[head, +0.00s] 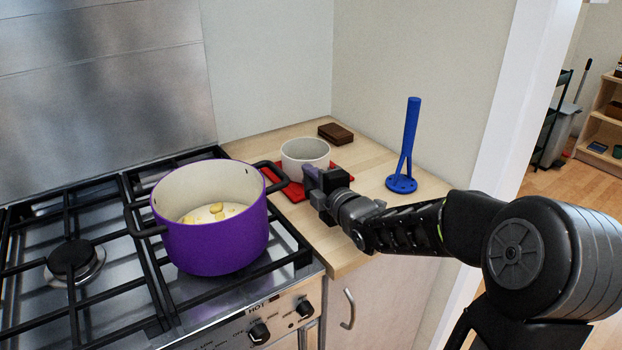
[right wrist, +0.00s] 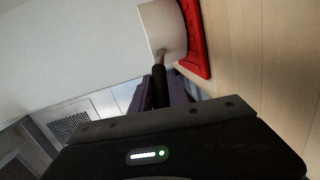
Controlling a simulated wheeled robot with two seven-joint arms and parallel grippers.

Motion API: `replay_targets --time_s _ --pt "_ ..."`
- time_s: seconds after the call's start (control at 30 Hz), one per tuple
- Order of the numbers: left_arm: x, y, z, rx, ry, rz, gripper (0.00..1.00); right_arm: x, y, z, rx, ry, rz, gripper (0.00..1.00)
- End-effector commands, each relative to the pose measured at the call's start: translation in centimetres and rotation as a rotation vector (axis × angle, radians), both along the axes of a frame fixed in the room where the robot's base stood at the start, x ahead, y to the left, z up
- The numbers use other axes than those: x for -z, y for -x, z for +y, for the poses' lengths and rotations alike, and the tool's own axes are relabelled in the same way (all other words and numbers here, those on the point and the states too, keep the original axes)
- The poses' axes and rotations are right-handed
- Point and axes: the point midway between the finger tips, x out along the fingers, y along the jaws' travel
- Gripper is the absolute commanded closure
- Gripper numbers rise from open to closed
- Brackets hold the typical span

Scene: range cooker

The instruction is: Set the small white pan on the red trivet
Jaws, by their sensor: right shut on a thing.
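The small white pan (head: 305,153) is at the red trivet (head: 293,191) on the wooden counter, upright, in the head view. In the right wrist view the pan (right wrist: 163,28) stands against the red trivet (right wrist: 194,40), with no clear gap between them. My right gripper (head: 318,180) is at the pan's near side, shut on its dark handle (right wrist: 159,85), which runs between the fingers in the right wrist view. The gripper hides most of the handle in the head view. My left gripper is in neither view.
A purple pot (head: 212,235) with pale food inside stands on the hob (head: 100,287), left of the trivet. A blue utensil (head: 408,150) stands upright on the counter to the right. A brown block (head: 336,134) lies at the back by the wall. Bare counter (head: 365,180) lies between them.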

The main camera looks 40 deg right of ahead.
Motion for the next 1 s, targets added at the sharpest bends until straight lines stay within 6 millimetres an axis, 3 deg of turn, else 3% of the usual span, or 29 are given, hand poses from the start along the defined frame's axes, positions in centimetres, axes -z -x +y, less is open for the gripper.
replay_targets --time_s 0.6,0.63,0.9,1.0 --pt "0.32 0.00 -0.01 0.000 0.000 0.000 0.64 0.14 0.01 0.06 -0.001 0.000 0.002 1.00" --pt "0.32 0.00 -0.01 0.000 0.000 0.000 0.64 0.15 0.01 0.06 -0.001 0.000 0.002 0.77" --pt "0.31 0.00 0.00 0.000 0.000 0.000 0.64 0.14 0.01 0.03 0.000 0.000 0.002 0.55" --pt "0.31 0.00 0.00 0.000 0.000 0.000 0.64 0.13 0.01 0.03 0.000 0.000 0.002 0.54"
